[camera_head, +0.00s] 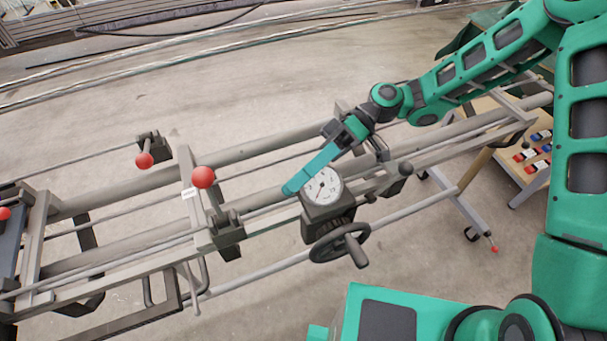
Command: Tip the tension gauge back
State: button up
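The tension gauge (322,187) has a round white dial with a dark needle, set on a dark box-like body on the frame's rail. Its dial faces up toward the camera. A dark handwheel (339,243) with a crank knob is just below it. My gripper (291,189) reaches in from the upper right, its long teal finger lying along the upper left edge of the dial. Only one finger shows clearly, so its opening is hidden. I cannot tell whether it touches the gauge.
The grey metal frame (120,198) runs diagonally across the view. Levers with red balls (203,177) stand left of the gauge. A wooden trolley (507,165) with small coloured items is at right. Bare concrete floor lies around the frame.

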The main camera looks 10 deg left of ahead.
notch_tip(320, 180, up, 4)
jog(key=shift+a+r, duration=0.1)
jog(key=shift+r, duration=0.05)
jog(key=s+a+r, duration=0.4)
jog(key=s+r, duration=0.2)
jog(key=s, duration=0.4)
jog(key=shift+s+a+r, duration=0.3)
